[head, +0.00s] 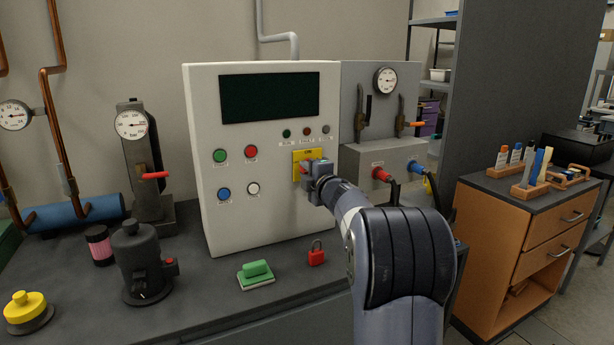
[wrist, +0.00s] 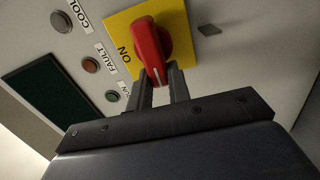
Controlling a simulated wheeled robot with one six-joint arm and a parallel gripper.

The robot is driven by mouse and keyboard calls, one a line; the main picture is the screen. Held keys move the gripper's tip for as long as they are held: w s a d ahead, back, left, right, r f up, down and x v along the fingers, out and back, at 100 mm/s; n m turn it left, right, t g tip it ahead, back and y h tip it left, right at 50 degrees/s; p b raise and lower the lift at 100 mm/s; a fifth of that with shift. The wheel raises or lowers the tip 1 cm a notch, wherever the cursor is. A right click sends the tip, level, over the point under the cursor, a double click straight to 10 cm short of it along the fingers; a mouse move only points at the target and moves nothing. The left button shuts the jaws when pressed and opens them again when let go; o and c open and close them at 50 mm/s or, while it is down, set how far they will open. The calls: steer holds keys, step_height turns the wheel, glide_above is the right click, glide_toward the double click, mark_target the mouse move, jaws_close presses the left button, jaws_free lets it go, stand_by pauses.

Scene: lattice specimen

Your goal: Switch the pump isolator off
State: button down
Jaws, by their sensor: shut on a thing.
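The pump isolator is a red rotary handle (wrist: 148,48) on a yellow plate (wrist: 176,18), seen close in the wrist view. Its white line lies near the gripper end, and the word ON shows on the plate beside it. In the head view the yellow plate (head: 298,168) sits on the white control panel's (head: 228,235) right side, with the handle largely hidden by my gripper. My gripper (wrist: 162,80) is shut on the red handle, its two dark fingers on either side of the handle's end. The gripper (head: 312,172) reaches the panel from the front right.
Push buttons and lamps surround the plate on the panel. A grey box with red and blue plugs (head: 380,174) is close on the right.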

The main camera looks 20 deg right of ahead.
steer(key=shift+f+n, duration=0.15)
steer(key=shift+n, duration=0.15)
steer(key=c, duration=1.3)
jaws_free()
steer(key=s+b, duration=0.1)
steer(key=s, duration=0.9)
steer(key=shift+s+d, duration=0.15)
steer(key=shift+s, duration=0.25)
